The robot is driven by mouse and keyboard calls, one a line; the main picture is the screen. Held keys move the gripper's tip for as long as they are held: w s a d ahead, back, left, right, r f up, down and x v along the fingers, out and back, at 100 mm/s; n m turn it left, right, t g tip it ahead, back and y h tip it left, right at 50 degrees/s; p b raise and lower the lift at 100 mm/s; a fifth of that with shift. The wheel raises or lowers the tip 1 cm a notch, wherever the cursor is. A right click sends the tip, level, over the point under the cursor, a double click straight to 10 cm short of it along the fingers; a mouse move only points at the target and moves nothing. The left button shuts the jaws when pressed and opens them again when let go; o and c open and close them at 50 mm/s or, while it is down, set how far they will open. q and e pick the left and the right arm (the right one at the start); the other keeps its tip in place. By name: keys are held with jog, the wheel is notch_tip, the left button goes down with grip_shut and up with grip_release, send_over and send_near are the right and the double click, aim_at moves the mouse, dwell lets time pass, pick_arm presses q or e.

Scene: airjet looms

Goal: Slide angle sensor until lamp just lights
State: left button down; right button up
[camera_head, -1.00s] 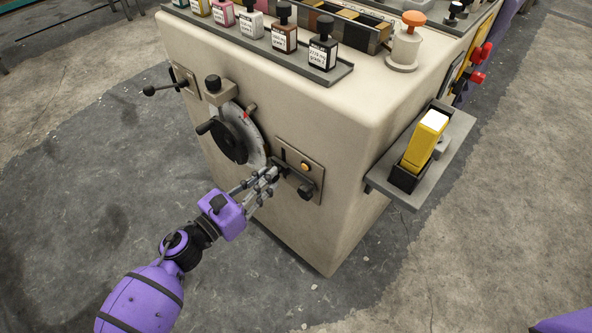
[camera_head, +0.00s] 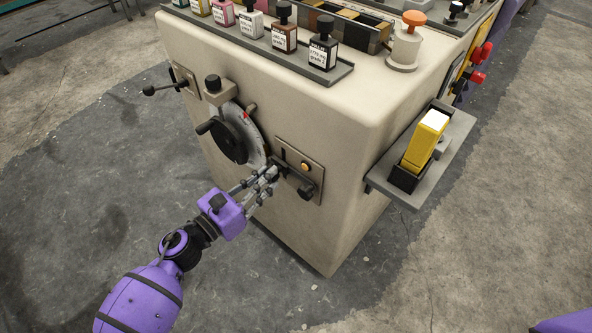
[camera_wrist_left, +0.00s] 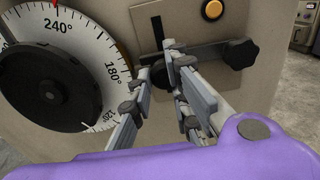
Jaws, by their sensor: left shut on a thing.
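The angle sensor is a small dark piece (camera_wrist_left: 169,66) at the left end of a dark horizontal bar (camera_wrist_left: 208,54), largely hidden by my fingers. My left gripper (camera_head: 271,174) is shut on it; the wrist view shows the fingertips (camera_wrist_left: 170,50) around it. The bar ends at the right in a black knob (camera_wrist_left: 240,54). The lamp (camera_head: 305,167) is a round amber button on the metal plate (camera_head: 288,150); it also shows in the wrist view (camera_wrist_left: 212,10). I cannot tell whether it is lit. My right gripper is out of view.
Left of the plate is a degree dial (camera_wrist_left: 90,50) with a black handwheel (camera_head: 230,140); a red mark is near 240°. A shelf (camera_head: 455,150) with a yellow block (camera_head: 425,138) juts from the machine's right side. Labelled bottles stand on top. The floor in front is clear.

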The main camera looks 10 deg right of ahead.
pick_arm(q)
jog(key=shift+s+d, duration=0.35)
jog(key=shift+s, duration=0.1)
dwell(0.3)
jog(key=c, duration=1.5)
grip_release()
jog(key=shift+s+r, duration=0.1)
jog(key=shift+r, duration=0.05)
jog(key=shift+o, duration=0.7)
jog(key=shift+w+a, duration=0.1)
jog(key=shift+w, duration=0.1)
jog(key=v, duration=0.7)
jog(key=shift+w+a, duration=0.15)
